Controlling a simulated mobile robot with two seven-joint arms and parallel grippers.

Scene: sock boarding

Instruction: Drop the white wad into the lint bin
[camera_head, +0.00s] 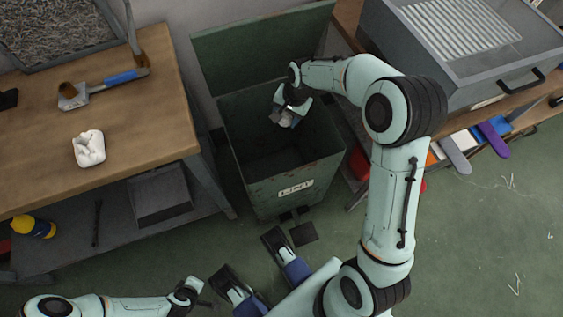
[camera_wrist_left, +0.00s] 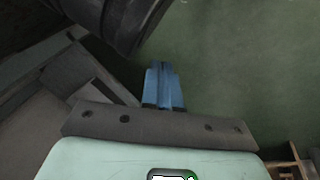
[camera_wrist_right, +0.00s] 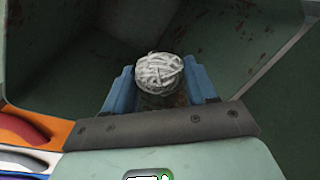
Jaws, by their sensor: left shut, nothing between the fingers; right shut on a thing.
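The white wad (camera_head: 285,122) is a round, off-white ball of wound strands. My right gripper (camera_head: 289,110) is shut on it and holds it inside the mouth of the lint bin, toward the back. In the right wrist view the wad (camera_wrist_right: 160,70) sits between the blue fingertips, with dark bin walls around it. The lint bin (camera_head: 265,202) is a tall green box with a "LINT" label on its front, its lid (camera_head: 250,48) raised at the back. My left gripper (camera_head: 200,297) is low at the bottom; in the left wrist view its blue fingers (camera_wrist_left: 165,85) are shut and empty.
A wooden workbench (camera_head: 150,110) stands left of the bin, with a blue-handled tool (camera_head: 115,80) and a lumpy white piece (camera_head: 89,148) on it. A grey metal unit (camera_head: 470,40) stands at the right. Green floor (camera_head: 470,240) is open at the lower right.

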